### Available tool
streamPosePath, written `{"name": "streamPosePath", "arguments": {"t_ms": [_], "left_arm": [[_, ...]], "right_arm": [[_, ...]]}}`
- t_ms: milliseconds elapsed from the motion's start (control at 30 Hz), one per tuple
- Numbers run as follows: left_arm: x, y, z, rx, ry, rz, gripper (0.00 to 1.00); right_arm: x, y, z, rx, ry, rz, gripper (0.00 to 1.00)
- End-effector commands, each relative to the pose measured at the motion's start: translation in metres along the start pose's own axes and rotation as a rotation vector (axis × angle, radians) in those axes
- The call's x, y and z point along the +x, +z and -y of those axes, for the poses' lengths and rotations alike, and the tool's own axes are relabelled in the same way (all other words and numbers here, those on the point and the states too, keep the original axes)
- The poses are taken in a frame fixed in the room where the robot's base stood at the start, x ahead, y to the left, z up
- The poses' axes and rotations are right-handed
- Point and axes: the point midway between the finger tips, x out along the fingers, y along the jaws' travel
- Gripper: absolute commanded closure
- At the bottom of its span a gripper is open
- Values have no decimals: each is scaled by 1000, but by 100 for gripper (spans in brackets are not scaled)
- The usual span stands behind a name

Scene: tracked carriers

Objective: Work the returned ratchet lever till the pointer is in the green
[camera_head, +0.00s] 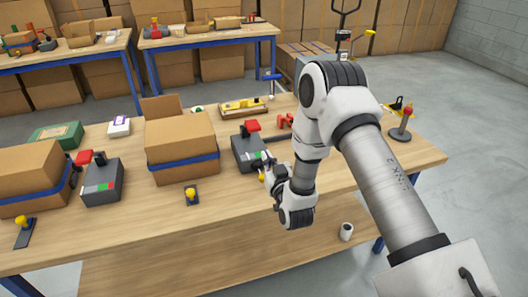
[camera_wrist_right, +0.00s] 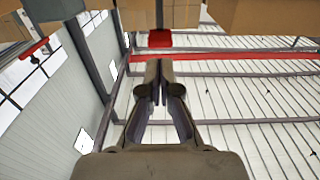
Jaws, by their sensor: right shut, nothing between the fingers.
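A dark grey ratchet box (camera_head: 247,153) stands right of centre on the table, with a red-knobbed lever (camera_head: 251,126) at its top. A second grey box (camera_head: 101,183) with a red-knobbed lever (camera_head: 84,157) stands at the left; its front shows red and green patches. The pointers are too small to make out. My left gripper is not in view.
Cardboard boxes with blue bands (camera_head: 182,150) stand between and beside the grey boxes. Small yellow-knobbed pieces (camera_head: 191,194) lie near the front edge. A red clamp-like item (camera_head: 285,121) lies behind my right arm. A white cup-like item (camera_head: 346,231) is below the table's front.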

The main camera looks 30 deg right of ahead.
Motion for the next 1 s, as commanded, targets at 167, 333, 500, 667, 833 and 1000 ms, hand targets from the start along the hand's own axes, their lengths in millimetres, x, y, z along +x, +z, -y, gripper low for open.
{"name": "streamPosePath", "arguments": {"t_ms": [167,333,500,667,833,1000], "left_arm": [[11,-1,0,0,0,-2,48],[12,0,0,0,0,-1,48],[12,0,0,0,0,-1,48],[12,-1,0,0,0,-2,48],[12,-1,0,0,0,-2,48],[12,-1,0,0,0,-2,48]], "right_arm": [[-34,9,0,0,0,0,100],[-46,9,0,0,0,-4,100],[-46,8,0,0,0,-5,100],[-46,8,0,0,1,-5,100],[-46,8,0,0,1,-5,100],[-46,8,0,0,0,-6,100]]}}
